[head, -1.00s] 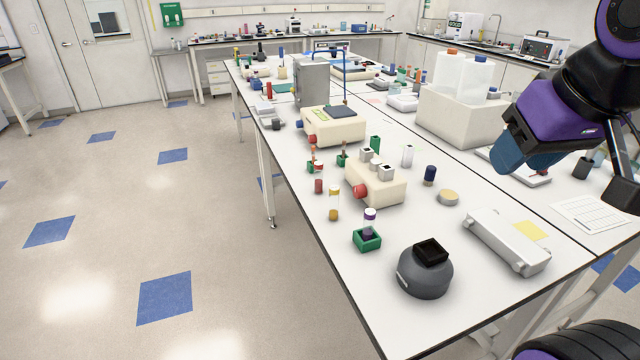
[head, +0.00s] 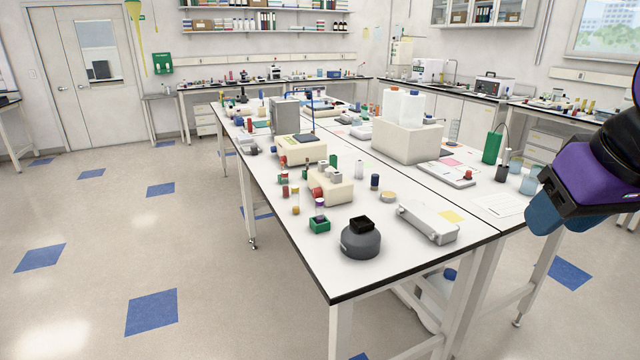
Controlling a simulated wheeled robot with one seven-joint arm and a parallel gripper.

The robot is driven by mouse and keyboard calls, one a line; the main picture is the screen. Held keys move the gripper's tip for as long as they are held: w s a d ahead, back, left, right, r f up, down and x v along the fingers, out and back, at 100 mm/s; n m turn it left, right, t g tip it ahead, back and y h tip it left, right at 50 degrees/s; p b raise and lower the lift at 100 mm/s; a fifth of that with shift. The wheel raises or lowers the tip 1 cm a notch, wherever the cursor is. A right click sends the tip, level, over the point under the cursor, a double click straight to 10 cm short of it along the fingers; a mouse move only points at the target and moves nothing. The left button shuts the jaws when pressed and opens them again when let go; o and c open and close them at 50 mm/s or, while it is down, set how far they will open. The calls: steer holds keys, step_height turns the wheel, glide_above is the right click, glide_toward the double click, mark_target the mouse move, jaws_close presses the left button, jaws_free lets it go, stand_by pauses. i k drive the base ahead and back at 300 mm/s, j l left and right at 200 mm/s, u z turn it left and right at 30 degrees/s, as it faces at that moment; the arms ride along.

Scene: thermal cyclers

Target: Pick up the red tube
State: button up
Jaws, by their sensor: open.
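A small red tube (head: 285,191) stands upright on the white bench, left of a cream device with a red knob (head: 330,187). Beside it is a yellow-capped tube (head: 295,200), and just behind it a green holder (head: 284,179) with a tube in it. A green block (head: 319,225) holds a purple-capped tube (head: 319,206). My gripper (head: 545,213), purple with blue fingers, is at the right edge, in the air, far from the red tube. It is open and I see nothing in it.
A dark grey round device (head: 361,240) and a white long device (head: 427,222) sit near the bench's front end. A large cream box with bottles (head: 405,141) stands farther back. The floor left of the bench (head: 190,240) is clear.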

mark_target(285, 174)
steer(key=j+z, duration=0.1)
steer(key=z, duration=0.3)
steer(key=j+z, duration=0.1)
steer(key=z, duration=0.3)
steer(key=i+j+z, duration=0.1)
steer(key=z, duration=0.3)
steer(key=j+z, duration=0.15)
steer(key=z, duration=0.25)
steer(key=j, duration=0.7)
steer(key=k+j, duration=0.15)
steer(key=j, duration=1.25)
steer(key=k+j, duration=0.15)
steer(key=j, duration=1.3)
steer(key=k+j, duration=0.15)
steer(key=j, duration=0.55)
steer(key=i+z, duration=0.05)
